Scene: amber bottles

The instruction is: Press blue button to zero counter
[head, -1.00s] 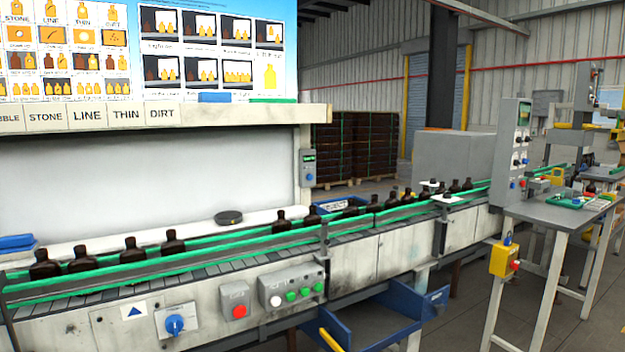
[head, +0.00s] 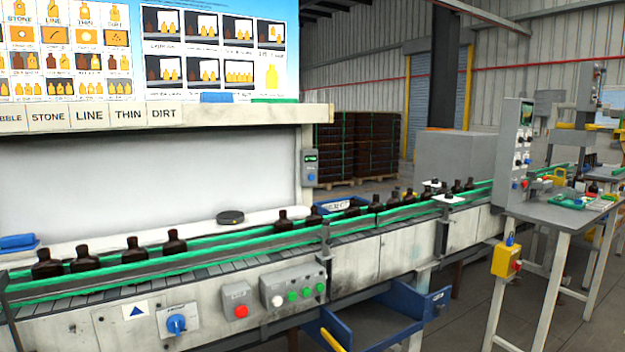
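A small grey counter box (head: 310,167) with a dark display and a blue button (head: 311,177) is fixed to the post at the right end of the white backboard. The button faces me and nothing covers it. The digits on the display are too small to read. A larger blue rotary knob (head: 176,324) sits on a white plate at the front of the conveyor, and another blue knob (head: 510,240) tops a yellow box. Neither of my grippers is in view.
A conveyor (head: 380,255) with green rails carries several amber bottles (head: 175,243) across the scene, below and in front of the counter. Its front has a red button (head: 240,311) and a control box (head: 293,286). A blue chute (head: 385,315) juts out below.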

